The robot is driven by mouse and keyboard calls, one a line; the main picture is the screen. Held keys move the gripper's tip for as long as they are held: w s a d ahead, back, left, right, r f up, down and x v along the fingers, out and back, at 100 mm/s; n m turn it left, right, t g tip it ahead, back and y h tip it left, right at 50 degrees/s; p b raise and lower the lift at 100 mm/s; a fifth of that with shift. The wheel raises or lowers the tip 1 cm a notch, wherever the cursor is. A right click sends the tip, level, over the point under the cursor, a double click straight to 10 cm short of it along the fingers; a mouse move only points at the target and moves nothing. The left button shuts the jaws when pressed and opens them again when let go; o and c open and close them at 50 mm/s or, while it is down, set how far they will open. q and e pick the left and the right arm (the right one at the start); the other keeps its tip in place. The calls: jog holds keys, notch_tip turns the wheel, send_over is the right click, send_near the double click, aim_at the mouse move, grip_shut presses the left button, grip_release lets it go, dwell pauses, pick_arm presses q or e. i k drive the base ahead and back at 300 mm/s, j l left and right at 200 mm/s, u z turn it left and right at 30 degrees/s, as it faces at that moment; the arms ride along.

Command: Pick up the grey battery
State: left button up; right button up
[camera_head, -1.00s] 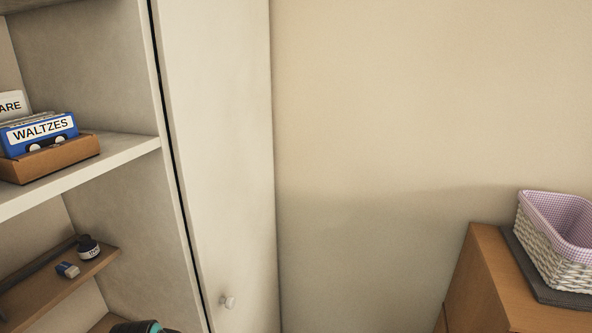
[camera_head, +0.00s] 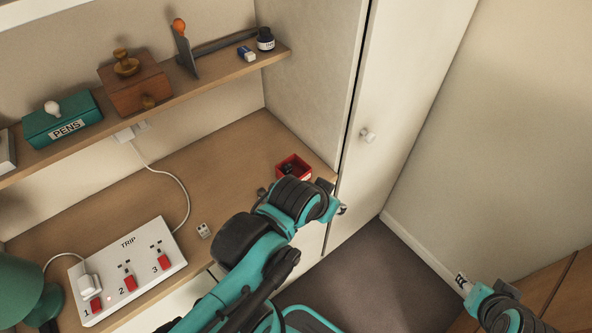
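I cannot make out a grey battery for certain. A small red tray (camera_head: 305,172) stands at the right end of the wooden desk, with small dark items in it that are too small to identify. My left arm reaches up from the bottom over the desk's front edge and hides part of the desk. My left gripper (camera_head: 342,209) is just right of the desk end, below the red tray; its fingers are mostly hidden. My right gripper (camera_head: 462,281) is at the lower right, over the floor and apart from the desk; its finger gap is too small to judge.
A white TRIP switch panel (camera_head: 135,262) and a small pale cube (camera_head: 204,230) are on the desk. A green lamp (camera_head: 22,290) is at lower left. The shelf above holds a green PENS box (camera_head: 63,118), a wooden box (camera_head: 136,85), an eraser (camera_head: 246,54) and an ink bottle (camera_head: 265,39).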

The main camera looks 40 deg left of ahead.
aim_at(260, 191)
jog(key=u, duration=1.65)
jog(key=i+l+u, duration=0.15)
jog(key=l, duration=0.35)
jog(key=l+u, duration=0.15)
jog(key=l, duration=0.35)
